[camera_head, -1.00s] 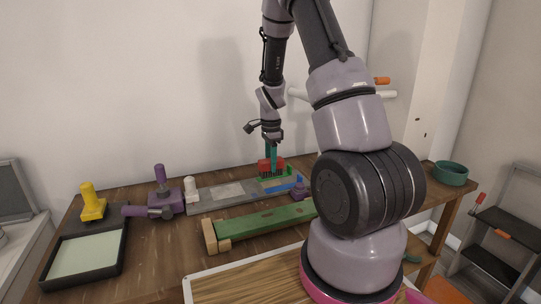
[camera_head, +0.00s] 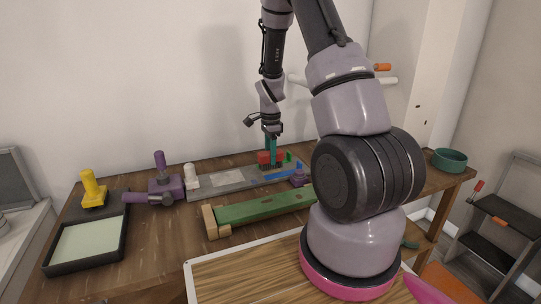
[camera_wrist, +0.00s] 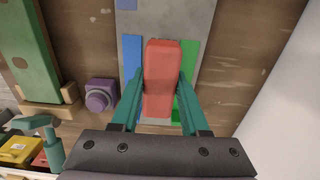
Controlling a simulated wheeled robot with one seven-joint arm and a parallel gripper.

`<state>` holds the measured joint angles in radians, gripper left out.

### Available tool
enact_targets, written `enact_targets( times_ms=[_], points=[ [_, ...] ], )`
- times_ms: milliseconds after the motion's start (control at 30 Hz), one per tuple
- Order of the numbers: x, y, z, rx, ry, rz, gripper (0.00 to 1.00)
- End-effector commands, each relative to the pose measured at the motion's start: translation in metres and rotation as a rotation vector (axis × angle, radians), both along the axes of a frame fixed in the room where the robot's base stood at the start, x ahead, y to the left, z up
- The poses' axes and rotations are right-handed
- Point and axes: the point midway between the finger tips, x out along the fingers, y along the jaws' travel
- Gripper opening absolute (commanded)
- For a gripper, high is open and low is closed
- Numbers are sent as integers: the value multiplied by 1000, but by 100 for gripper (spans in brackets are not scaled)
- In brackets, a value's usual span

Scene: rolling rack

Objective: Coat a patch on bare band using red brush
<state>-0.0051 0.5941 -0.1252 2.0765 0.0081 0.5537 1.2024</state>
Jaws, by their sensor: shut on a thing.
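My gripper (camera_wrist: 158,90) is shut on the red brush (camera_wrist: 160,78), a red block between its teal fingers. In the head view the brush (camera_head: 264,157) is at the right part of a long grey board (camera_head: 228,181), over or on it; contact is unclear. In the wrist view the board (camera_wrist: 165,20) has a blue strip (camera_wrist: 132,55) left of the brush and a green strip (camera_wrist: 189,58) right of it. The board between these strips is grey where visible; the brush hides much of it. The blue strip also shows in the head view (camera_head: 284,174).
A purple knob (camera_wrist: 100,96) stands beside the board. A green beam (camera_head: 262,206) with wooden ends lies in front. A purple tool (camera_head: 163,187), a yellow-handled tool (camera_head: 92,188) and a black-rimmed tray (camera_head: 122,240) are to the left. A teal bowl (camera_head: 449,160) is far right.

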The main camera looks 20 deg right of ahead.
Motion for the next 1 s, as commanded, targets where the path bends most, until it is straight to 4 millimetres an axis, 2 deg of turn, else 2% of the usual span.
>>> enact_targets(
  times_ms=[1000],
  points=[
    [0,1,-12,0,0,1,0]
  ],
)
